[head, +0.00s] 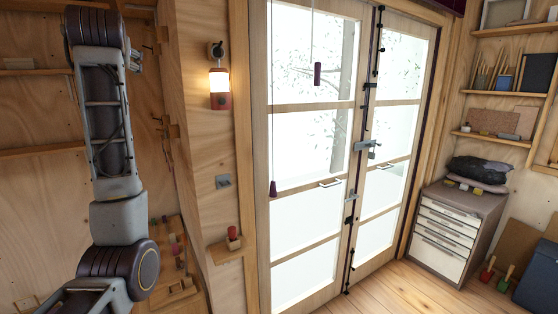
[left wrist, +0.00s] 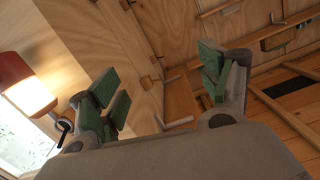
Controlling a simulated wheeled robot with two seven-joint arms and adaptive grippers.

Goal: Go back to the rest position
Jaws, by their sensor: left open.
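My left arm (head: 112,150) stands raised at the left of the head view, in front of the plywood wall. Its gripper cannot be clearly made out there. In the left wrist view my left gripper (left wrist: 163,88) is open, with its green-padded fingers wide apart. My right gripper is in neither view.
A lit wall lamp (head: 220,88) is on the post right of my arm; it also shows in the left wrist view (left wrist: 27,85). Below it is a small shelf (head: 229,249). Glazed double doors (head: 310,200) and a drawer cabinet (head: 447,228) stand further right. Some floor is clear.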

